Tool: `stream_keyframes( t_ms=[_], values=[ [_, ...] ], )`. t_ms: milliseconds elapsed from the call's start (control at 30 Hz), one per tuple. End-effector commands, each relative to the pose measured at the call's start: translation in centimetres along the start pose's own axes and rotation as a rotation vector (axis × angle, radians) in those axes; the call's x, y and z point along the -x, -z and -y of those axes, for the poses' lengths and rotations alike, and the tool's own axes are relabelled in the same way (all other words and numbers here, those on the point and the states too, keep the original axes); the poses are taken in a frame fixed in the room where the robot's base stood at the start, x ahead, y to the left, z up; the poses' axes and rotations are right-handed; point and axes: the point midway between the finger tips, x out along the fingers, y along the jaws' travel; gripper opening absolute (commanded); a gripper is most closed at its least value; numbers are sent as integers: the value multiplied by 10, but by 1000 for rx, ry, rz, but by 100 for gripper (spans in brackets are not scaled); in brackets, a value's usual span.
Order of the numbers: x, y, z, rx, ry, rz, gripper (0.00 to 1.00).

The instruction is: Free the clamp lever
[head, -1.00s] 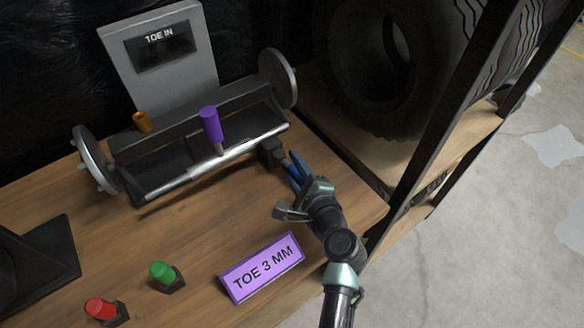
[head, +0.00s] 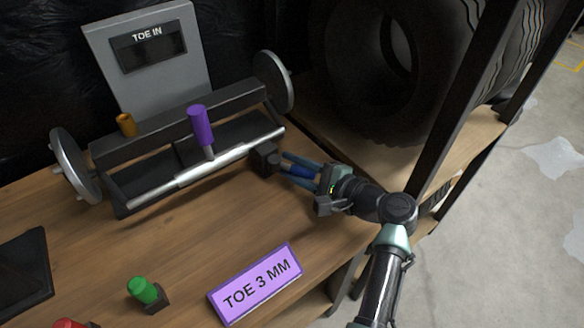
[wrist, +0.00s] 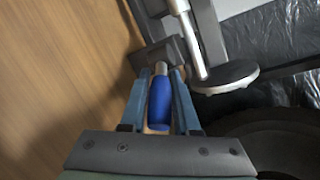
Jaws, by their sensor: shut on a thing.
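The clamp lever, a blue handle (head: 297,171), sticks out to the right from a black clamp block (head: 264,159) at the right end of the silver rod. In the wrist view the blue handle (wrist: 160,103) points from its metal stem back towards my palm. My gripper (head: 303,172) is shut on the handle, with one blue-grey finger along each side; it also shows in the wrist view (wrist: 159,98). The fingers partly hide the handle in the head view.
A purple knob (head: 201,127) stands on the rod (head: 205,166), left of the clamp. A grey TOE IN display (head: 150,60) rises behind. A purple TOE 3 MM sign (head: 256,284) and a green button (head: 142,290) lie nearer. A large tyre (head: 385,75) stands behind right. Open wood lies in front of the rod.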

Motion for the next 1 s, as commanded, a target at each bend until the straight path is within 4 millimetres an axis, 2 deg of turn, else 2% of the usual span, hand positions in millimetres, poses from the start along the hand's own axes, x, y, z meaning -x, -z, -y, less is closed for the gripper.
stream_keyframes(
  t_ms=[267,300,433,767,867,1000],
  values=[
    [0,0,0,-1,-1,-1,0],
    [0,0,0,-1,-1,-2,35],
    [0,0,0,-1,0,-2,58],
    [2,0,0,-1,0,-2,60],
    [11,0,1,-1,2,-4,60],
    [36,0,2,-2,3,-6,60]
  ],
)
